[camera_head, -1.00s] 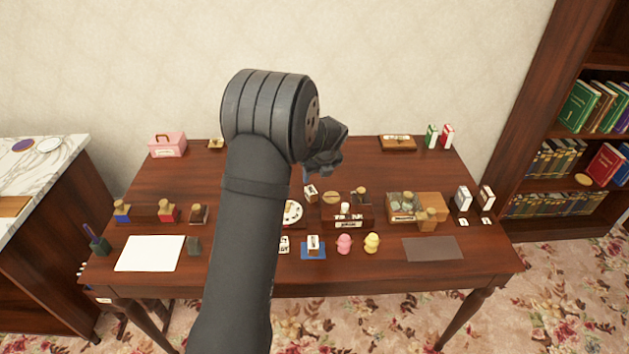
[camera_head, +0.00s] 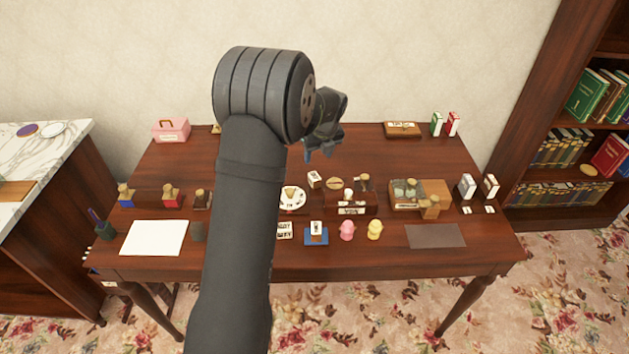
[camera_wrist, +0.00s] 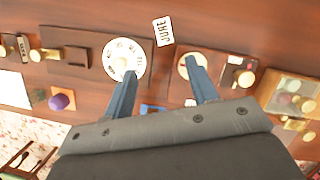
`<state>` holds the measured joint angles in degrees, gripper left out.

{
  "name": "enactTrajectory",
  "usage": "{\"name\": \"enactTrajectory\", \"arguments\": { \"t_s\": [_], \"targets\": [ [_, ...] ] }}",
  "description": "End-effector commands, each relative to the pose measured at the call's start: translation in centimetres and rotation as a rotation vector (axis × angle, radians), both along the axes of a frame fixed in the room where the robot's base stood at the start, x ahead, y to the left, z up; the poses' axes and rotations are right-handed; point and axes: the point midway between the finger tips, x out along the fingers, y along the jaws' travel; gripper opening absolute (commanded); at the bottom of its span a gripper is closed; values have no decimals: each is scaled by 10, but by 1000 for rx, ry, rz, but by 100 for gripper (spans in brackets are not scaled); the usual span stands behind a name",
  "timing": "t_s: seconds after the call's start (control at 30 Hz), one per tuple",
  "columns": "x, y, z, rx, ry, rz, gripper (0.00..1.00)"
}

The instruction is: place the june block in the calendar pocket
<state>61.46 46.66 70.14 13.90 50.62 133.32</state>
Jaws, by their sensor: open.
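The June block (camera_wrist: 163,31) is a small white block with dark "JUNE" lettering, lying on the desk in the wrist view. In the head view a small white block (camera_head: 314,179) behind the round dial looks like the same one. My gripper (camera_head: 322,153) is above the back middle of the desk, apart from the block. In the wrist view its two blue-grey fingers (camera_wrist: 160,80) are spread with nothing between them, and the block lies beyond their tips.
A round white dial (camera_wrist: 124,59) sits left of the June block. A wooden tray (camera_head: 434,187) with jars stands to the right. The desk's back middle looks clear.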

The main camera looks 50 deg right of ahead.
Motion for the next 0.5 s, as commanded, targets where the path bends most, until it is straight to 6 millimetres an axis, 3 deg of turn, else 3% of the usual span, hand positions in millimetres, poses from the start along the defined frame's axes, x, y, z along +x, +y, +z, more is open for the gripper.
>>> {"name": "enactTrajectory", "arguments": {
  "t_s": [0.1,0.3,0.5],
  "targets": [
    [8,-3,-28,3,2,2,53],
    [18,-8,-63,0,0,2,53],
    [23,-10,-78,-2,-1,1,53]
  ]
}}
